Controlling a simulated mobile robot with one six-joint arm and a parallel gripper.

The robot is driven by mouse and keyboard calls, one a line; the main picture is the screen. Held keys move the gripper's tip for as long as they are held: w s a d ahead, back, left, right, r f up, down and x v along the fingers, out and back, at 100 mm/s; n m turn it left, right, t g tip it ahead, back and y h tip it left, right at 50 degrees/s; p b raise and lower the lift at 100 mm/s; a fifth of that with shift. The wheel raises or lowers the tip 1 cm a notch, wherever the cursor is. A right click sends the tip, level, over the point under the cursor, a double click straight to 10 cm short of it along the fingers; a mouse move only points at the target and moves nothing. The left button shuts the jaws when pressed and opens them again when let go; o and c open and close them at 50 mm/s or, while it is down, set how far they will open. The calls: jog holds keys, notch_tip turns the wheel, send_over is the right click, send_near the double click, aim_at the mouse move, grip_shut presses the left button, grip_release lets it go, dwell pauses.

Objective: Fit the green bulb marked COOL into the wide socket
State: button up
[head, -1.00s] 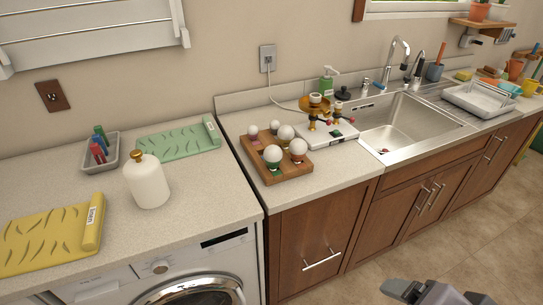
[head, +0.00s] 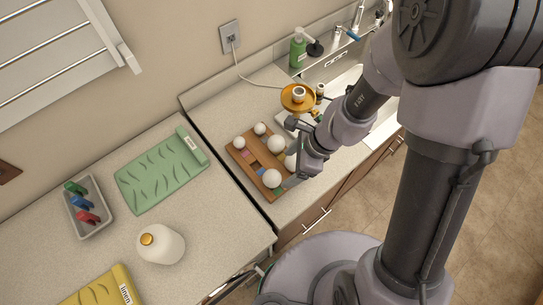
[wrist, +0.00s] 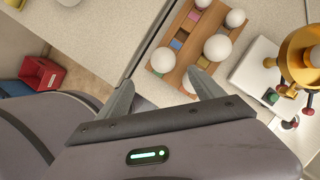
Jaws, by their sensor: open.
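The bulb with the green base (head: 272,178) stands in the front corner of a wooden tray (head: 240,161). Its white globe also shows in the wrist view (wrist: 163,60), but its base and marking cannot be read. The lamp stand with a gold dish (head: 298,97) and a pale socket in its middle stands behind the tray on a white base. A smaller socket (head: 320,90) shows beside it. My gripper (wrist: 160,94) is open and empty, its fingertips near the tray's front end, with the right finger close to the globes. In the head view my arm hides part of the stand.
Several other white bulbs (head: 276,143) share the tray. A green soap bottle (head: 298,49) stands behind. A sink is right.

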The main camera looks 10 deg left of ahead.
aim_at(275, 175)
jog(key=b+x, duration=0.1)
jog(key=x, duration=0.4)
jog(key=b+x, duration=0.1)
jog(key=x, duration=0.1)
jog(key=shift+w+a+f+b, duration=0.1)
jog(key=shift+w+f+b, duration=0.15)
jog(key=shift+w+b, duration=0.05)
jog(key=shift+s+a+f, duration=0.1)
jog(key=shift+f, duration=0.1)
jog(key=b+x, duration=0.2)
jog(key=x, duration=0.3)
jog(key=shift+w, duration=0.25)
jog(key=shift+s+r, duration=0.1)
jog(key=c, duration=1.5)
